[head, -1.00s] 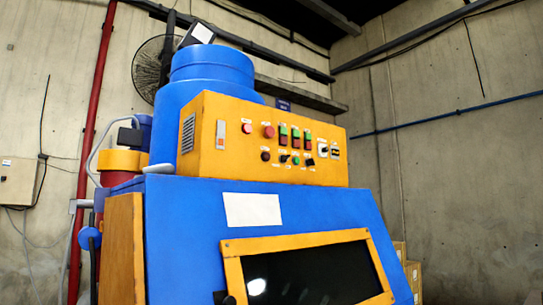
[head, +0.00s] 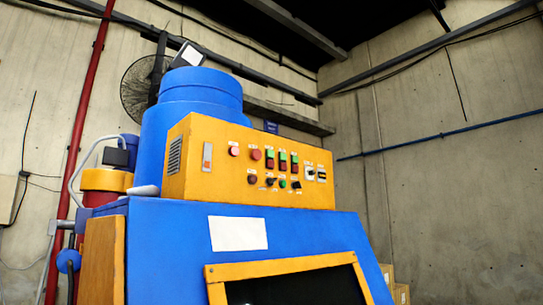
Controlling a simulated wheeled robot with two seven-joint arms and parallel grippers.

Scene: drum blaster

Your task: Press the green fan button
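The yellow control panel (head: 215,179) sits on top of the blue machine (head: 165,245), near the middle of the head view. Three two-part switches stand side by side on it, green above and red below: left (head: 270,154), middle (head: 282,156) and right (head: 294,158). A small round green button (head: 282,184) is in the lower row. The labels are too small to read, so I cannot tell which one is the fan button. Neither of my grippers is in view.
Red buttons (head: 255,154) and dark knobs (head: 296,185) sit close to the green ones. A framed dark window (head: 295,289) is below on the machine's front. A red pipe (head: 90,100) runs up the wall at left. Cardboard boxes (head: 401,293) stand at right.

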